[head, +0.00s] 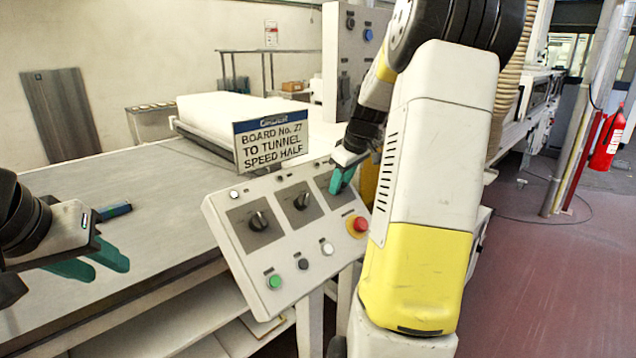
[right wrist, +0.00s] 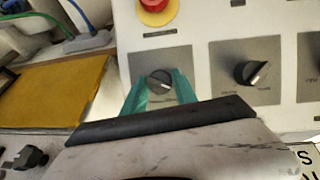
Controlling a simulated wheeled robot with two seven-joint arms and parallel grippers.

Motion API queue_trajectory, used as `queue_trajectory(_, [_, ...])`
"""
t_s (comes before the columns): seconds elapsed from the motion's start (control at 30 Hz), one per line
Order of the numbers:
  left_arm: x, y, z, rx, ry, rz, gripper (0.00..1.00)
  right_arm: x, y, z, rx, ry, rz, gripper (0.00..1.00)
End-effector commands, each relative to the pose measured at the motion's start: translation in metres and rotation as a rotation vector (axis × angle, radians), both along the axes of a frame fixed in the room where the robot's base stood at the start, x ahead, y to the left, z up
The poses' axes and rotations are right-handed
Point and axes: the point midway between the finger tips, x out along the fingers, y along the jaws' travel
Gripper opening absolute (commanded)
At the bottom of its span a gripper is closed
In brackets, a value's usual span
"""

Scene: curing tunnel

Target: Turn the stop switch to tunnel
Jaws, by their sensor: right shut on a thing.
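The control panel (head: 290,235) is a tilted light-grey box with three dark rotary knobs on grey plates. My right gripper (head: 342,182) is at the knob furthest right in the head view and hides it there. In the right wrist view its teal fingers stand on both sides of this dark knob (right wrist: 160,82), shut on it. I take it for the stop switch; its label is too small to read. The middle knob (head: 302,200) and the left knob (head: 258,221) are untouched. My left gripper (head: 108,271) is open and empty above the grey table.
A sign (head: 271,142) reads "Order, Board No. 27, to tunnel, speed half". The panel also carries a red mushroom button (head: 358,226), a green button (head: 274,281) and smaller buttons. A dark blue block (head: 115,211) lies on the table (head: 165,200).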

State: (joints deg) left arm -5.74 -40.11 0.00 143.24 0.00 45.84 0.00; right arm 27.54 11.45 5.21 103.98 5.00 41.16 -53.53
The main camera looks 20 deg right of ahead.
Motion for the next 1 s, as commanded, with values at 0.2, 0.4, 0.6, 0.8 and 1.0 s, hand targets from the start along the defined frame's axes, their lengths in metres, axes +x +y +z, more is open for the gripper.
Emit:
queue_trajectory(0.2, [0.0, 0.0, 0.0, 0.0, 0.0, 0.0, 0.36, 0.0011, -0.0013, 0.0005, 0.108, 0.044, -0.118, 0.0])
queue_trajectory(0.4, [0.0, 0.0, 0.0, 0.0, 0.0, 0.0, 0.36, 0.0014, -0.0024, 0.0004, 0.231, 0.095, -0.253, 0.0])
queue_trajectory(0.6, [0.0, 0.0, 0.0, 0.0, 0.0, 0.0, 0.36, 0.0019, -0.003, 0.0006, 0.356, 0.147, -0.386, 0.0])
queue_trajectory(0.8, [0.0, 0.0, 0.0, 0.0, 0.0, 0.0, 0.36, 0.0021, -0.0042, 0.0005, 0.481, 0.199, -0.522, 0.0])
queue_trajectory(1.0, [0.0, 0.0, 0.0, 0.0, 0.0, 0.0, 0.36, 0.0019, -0.0052, 0.0004, 0.605, 0.25, -0.656, 0.0])
